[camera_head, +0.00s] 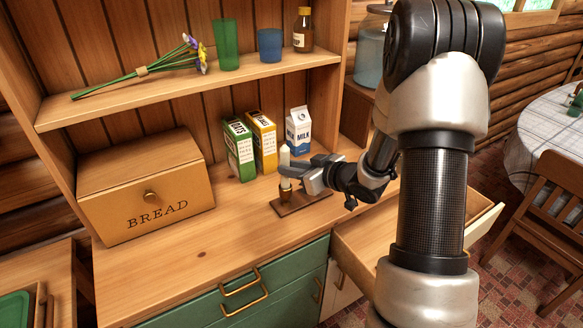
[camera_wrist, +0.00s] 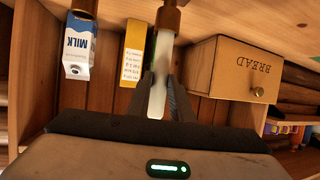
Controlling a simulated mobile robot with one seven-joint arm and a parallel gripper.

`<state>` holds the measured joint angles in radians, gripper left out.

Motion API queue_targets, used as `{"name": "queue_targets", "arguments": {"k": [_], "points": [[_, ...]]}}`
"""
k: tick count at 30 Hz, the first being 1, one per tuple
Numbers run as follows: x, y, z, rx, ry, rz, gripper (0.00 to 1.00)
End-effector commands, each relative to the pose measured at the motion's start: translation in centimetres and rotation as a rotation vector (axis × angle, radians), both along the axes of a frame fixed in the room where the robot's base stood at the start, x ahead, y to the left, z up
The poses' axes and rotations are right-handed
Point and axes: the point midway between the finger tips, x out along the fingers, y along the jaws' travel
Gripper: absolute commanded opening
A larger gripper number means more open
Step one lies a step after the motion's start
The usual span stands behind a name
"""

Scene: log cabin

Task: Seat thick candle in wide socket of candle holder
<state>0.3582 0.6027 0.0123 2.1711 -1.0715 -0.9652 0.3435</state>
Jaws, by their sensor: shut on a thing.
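A pale candle (camera_head: 285,156) stands upright between the fingers of my gripper (camera_head: 287,172), which is shut on it. It also shows in the wrist view (camera_wrist: 158,95), which is upside down. The candle holder (camera_head: 302,203) is a dark wooden base on the counter, with a brass-coloured socket (camera_head: 286,194) at its left end. The candle is lined up over this socket, and its lower end meets the socket (camera_wrist: 168,18) in the wrist view. How deep it sits I cannot tell. My gripper and wrist hide part of the holder's right side.
A bread box (camera_head: 146,190) stands left on the counter. A green carton (camera_head: 239,150), a yellow carton (camera_head: 263,141) and a milk carton (camera_head: 298,132) stand close behind the holder. An open drawer (camera_head: 358,243) juts out at front right. The counter's left front is clear.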

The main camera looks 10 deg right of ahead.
Motion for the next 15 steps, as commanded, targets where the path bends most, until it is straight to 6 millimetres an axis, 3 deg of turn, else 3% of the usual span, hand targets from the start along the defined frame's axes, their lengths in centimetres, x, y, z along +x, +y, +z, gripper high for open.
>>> {"name": "queue_targets", "arguments": {"k": [15], "points": [[0.0, 0.0, -1.4, 0.001, -0.001, 0.000, 0.00]]}}
